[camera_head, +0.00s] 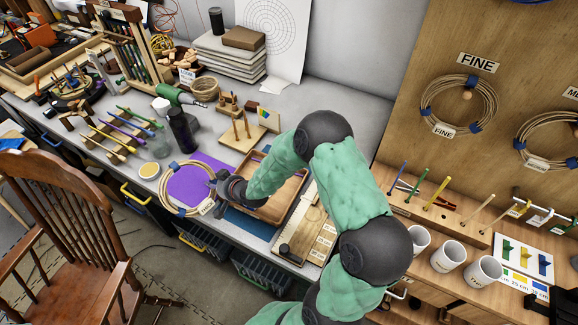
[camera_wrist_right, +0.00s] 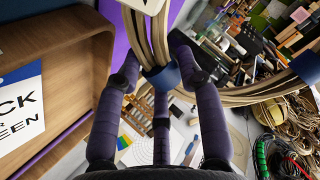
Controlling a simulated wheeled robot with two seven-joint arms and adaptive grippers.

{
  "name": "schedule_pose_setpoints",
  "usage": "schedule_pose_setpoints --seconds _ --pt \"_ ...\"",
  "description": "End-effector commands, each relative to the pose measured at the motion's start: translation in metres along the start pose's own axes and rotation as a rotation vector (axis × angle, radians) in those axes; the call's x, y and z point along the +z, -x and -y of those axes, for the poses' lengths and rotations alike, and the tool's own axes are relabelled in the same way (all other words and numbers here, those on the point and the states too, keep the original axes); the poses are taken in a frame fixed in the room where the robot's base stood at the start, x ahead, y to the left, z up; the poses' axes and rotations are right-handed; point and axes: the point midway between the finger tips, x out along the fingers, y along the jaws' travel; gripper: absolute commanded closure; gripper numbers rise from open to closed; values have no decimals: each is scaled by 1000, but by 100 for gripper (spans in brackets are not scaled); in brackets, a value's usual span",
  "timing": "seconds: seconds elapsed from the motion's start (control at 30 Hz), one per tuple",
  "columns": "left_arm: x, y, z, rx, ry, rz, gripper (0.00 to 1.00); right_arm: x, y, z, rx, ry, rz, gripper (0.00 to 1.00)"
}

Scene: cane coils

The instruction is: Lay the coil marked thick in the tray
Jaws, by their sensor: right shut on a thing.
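A cane coil (camera_head: 162,192) with blue bindings and a white tag is held by my right gripper (camera_head: 213,185) over a purple sheet at the bench front. In the right wrist view the fingers (camera_wrist_right: 157,72) are closed around the coil's strands (camera_wrist_right: 147,35) at a blue binding (camera_wrist_right: 162,78). The wooden tray (camera_head: 289,194) lies just right of the gripper, partly hidden by my arm. Its wall (camera_wrist_right: 62,42) shows in the wrist view, with a white card (camera_wrist_right: 20,115) ending in "CK" and "EEN". The coil is outside the tray. My left gripper is out of view.
A wooden board with labels (camera_head: 305,232) lies right of the tray. Other coils (camera_head: 458,104) hang on the right panel. A chair stands in front.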

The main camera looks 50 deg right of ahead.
Motion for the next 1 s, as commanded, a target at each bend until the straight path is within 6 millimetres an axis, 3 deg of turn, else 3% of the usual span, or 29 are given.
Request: schedule_pose_setpoints --seconds 0.27,0.6,1.0 --pt "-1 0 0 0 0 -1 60 -23 -1 -21 94 -4 146 91" --pt "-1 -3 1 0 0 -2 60 -30 6 -48 185 -21 272 91" --pt "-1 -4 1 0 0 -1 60 -30 8 -54 202 -23 297 91"
